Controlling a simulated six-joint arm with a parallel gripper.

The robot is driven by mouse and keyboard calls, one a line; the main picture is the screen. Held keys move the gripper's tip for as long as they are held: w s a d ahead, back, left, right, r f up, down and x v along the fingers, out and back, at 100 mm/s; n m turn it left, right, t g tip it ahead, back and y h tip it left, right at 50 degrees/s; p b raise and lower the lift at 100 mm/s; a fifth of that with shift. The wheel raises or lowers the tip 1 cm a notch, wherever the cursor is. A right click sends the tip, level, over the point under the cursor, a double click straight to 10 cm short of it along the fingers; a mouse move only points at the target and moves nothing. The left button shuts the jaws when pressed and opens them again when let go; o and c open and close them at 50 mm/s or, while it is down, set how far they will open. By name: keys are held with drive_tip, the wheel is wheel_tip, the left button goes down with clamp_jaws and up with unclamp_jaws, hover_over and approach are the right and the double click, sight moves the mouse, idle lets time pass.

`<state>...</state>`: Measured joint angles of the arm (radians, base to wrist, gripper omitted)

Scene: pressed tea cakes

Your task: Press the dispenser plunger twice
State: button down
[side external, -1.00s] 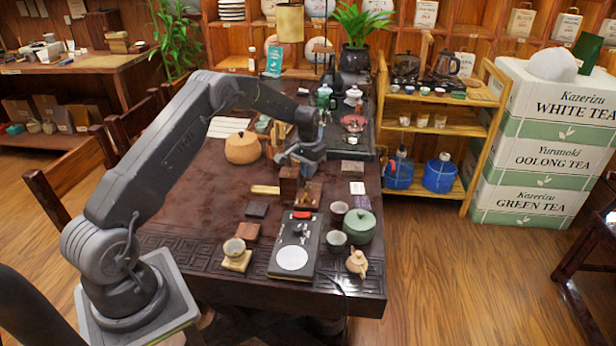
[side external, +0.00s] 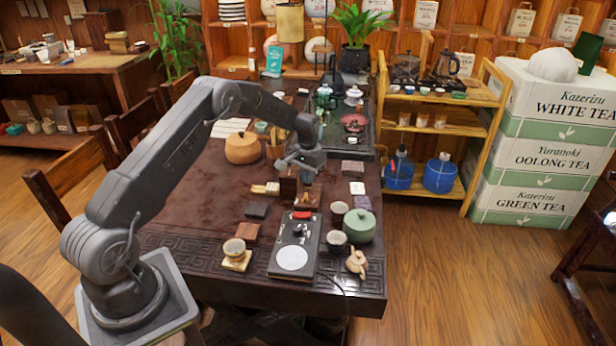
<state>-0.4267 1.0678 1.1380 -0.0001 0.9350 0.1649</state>
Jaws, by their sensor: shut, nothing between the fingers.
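My gripper (side external: 299,166) is shut and empty, above the middle of the dark table. Just below it stands a small upright brown wooden block (side external: 288,189), which looks like the dispenser. A gap between the fingertips and its top is hard to judge, and I cannot make out the plunger. A pale piece (side external: 272,187) lies at the left foot of the block, by a flat yellowish bar (side external: 258,189). A second low wooden piece (side external: 306,201) stands to the block's right.
A black scale-like device (side external: 293,258) with a white disc lies in front. Cups, a green lidded pot (side external: 359,226) and a small teapot (side external: 356,262) stand to its right. A round orange-brown pot (side external: 242,148) is at the left. The table's left middle is clear.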

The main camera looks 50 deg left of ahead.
drive_tip(key=shift+r, duration=3.2)
wheel_tip(320, 180, up, 4)
drive_tip(key=shift+f, duration=3.05)
drive_tip(key=shift+f, duration=0.2)
drive_tip(key=shift+f, duration=0.35)
drive_tip(key=shift+f, duration=0.35)
